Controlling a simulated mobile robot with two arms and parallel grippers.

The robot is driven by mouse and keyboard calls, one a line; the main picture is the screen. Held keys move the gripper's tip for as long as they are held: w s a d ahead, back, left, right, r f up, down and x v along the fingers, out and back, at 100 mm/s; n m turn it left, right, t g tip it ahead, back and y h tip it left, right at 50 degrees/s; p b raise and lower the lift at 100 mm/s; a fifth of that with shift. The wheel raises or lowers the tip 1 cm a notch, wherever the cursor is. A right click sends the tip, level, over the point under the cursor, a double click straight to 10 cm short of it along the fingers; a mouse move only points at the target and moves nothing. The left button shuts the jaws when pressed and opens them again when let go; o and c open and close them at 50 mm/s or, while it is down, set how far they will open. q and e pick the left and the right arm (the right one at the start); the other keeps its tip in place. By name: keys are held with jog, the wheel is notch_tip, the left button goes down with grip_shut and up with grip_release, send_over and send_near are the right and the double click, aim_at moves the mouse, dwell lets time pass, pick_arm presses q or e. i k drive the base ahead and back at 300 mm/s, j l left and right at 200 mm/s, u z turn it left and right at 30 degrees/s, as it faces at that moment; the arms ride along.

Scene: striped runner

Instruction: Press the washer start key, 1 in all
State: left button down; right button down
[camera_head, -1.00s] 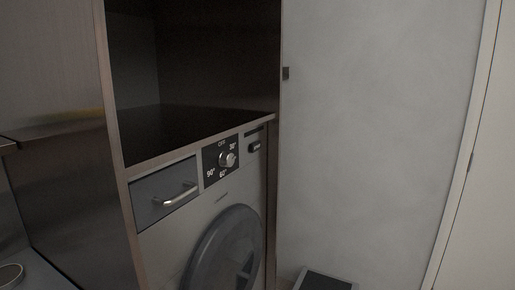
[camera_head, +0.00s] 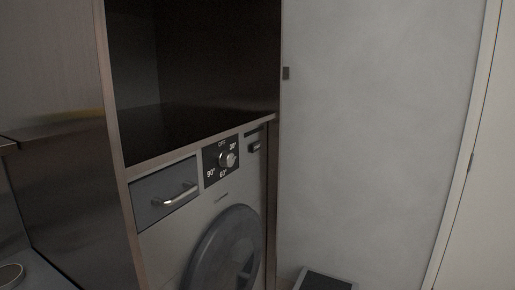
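The washer (camera_head: 182,232) stands in a dark cabinet left of the middle, its front turned to the right. Its panel holds a drawer with a metal handle (camera_head: 176,195), a round temperature knob (camera_head: 227,159) on a black plate, and a small dark key (camera_head: 254,147) at the right end below a dark strip. The key looks like the start key, but any label on it is too small to read. The round dark door (camera_head: 226,250) is below, partly cut off by the frame. Neither of my grippers is in view.
A dark open shelf (camera_head: 190,130) is above the washer. A tall cabinet side (camera_head: 75,190) stands at the left. A dark-topped box-like object (camera_head: 325,281) is on the floor.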

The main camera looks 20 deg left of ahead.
aim_at(256, 146)
jog(key=i+u, duration=0.1)
jog(key=u, duration=0.3)
jog(key=i+l+u, duration=0.1)
jog(key=u, duration=0.3)
jog(key=i+l+u, duration=0.1)
jog(key=l, duration=0.2)
jog(key=i+l+u, duration=0.15)
jog(key=l, duration=0.2)
jog(key=i+l+u, duration=0.1)
jog(key=l, duration=0.25)
jog(key=i+l+u, duration=0.1)
jog(key=i+l, duration=0.15)
jog(key=l, duration=0.15)
jog(key=i+l+u, duration=0.1)
jog(key=l, duration=0.25)
jog(key=i+l+u, duration=0.15)
jog(key=l, duration=0.6)
jog(key=i+l, duration=0.15)
jog(key=l, duration=0.2)
